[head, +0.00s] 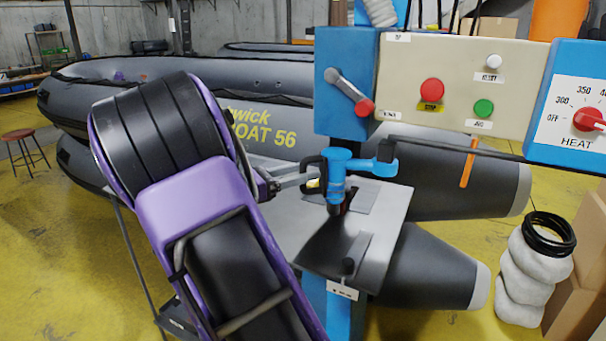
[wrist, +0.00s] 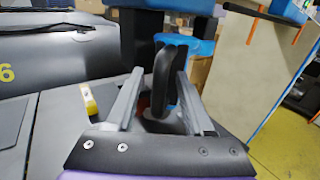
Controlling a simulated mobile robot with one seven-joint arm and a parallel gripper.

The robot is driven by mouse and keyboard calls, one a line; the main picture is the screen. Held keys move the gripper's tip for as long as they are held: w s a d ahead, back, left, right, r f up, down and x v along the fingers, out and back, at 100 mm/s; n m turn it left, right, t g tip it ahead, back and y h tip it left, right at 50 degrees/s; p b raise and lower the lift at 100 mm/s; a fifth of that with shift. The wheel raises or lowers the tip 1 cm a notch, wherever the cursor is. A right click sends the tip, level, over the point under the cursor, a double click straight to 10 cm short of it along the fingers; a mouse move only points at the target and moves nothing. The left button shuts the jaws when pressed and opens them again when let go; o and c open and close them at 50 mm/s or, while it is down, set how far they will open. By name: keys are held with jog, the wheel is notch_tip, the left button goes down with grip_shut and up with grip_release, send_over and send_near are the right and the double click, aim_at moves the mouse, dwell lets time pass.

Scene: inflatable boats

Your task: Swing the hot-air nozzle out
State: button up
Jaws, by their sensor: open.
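The blue hot-air nozzle (head: 337,188) hangs over the grey work plate of the machine, on a blue arm that reaches right. A black loop handle (head: 314,162) sticks out on its left side. My gripper (head: 306,180) comes in from the left and is at this handle. In the wrist view my gripper (wrist: 160,76) is open, and the black handle (wrist: 163,82) stands between its two grey fingers. Whether a finger touches it I cannot tell. The blue nozzle arm (wrist: 198,46) shows behind the handle. The nozzle's lower tip is hidden in the wrist view.
The control panel (head: 455,88) with red and green buttons and the blue heat dial box (head: 572,110) are above right. A red-knobbed lever (head: 350,92) is above the nozzle. The grey work plate (head: 385,215) lies below. Grey inflatable boats (head: 270,80) stand behind.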

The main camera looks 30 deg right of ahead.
jog(key=shift+d, duration=0.2)
jog(key=shift+c, duration=0.2)
grip_shut()
dwell(1.2)
